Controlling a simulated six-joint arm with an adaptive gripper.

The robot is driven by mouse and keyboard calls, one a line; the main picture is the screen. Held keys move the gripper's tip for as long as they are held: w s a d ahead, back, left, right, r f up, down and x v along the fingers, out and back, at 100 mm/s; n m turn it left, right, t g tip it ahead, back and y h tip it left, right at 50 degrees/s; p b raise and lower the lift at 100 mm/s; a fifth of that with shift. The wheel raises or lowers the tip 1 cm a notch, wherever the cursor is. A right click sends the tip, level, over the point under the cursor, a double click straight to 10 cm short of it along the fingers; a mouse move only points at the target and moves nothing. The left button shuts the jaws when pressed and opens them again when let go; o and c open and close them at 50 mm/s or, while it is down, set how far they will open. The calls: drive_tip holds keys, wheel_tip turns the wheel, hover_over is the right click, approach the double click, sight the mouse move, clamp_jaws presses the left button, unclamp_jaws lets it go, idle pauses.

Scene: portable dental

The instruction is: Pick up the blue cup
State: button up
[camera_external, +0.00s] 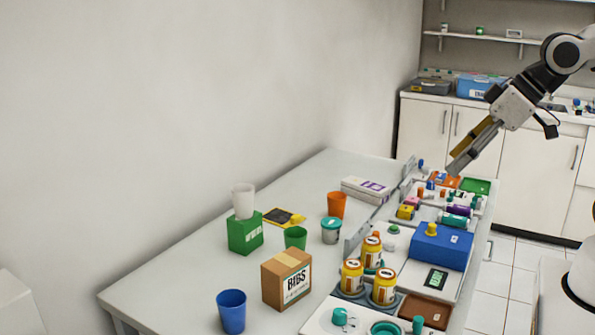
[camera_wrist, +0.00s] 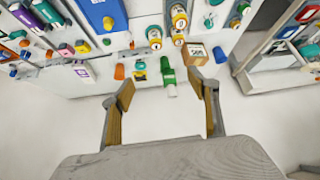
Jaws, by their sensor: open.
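The blue cup (camera_external: 232,311) stands upright on the white table near its front left, left of the cardboard BIBS box. In the wrist view a small blue shape that looks like this cup (camera_wrist: 220,55) lies beyond and right of the right finger. My gripper (camera_external: 464,158) is high above the far right end of the table, well away from the cup. In the wrist view my gripper (camera_wrist: 162,92) has its fingers wide apart with nothing held between them.
The BIBS box (camera_external: 286,278) stands close right of the cup. A green cup (camera_external: 295,238), an orange cup (camera_external: 337,204) and a white cup (camera_external: 243,200) on a green box (camera_external: 245,234) stand farther back. Trays with bottles fill the right side. The table left of the cup is clear.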

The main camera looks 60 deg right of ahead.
drive_tip(key=w+a+f+n+t, duration=0.1)
drive_tip(key=w+a, duration=0.5)
drive_tip(key=w, duration=0.5)
drive_tip(key=n+t+y, duration=0.3)
drive_tip(key=t+y, duration=0.1)
drive_tip(key=y, duration=0.1)
hover_over(245, 299)
drive_tip(key=shift+f, duration=8.3)
drive_tip(key=shift+f, duration=1.75)
drive_tip(key=shift+f, duration=0.15)
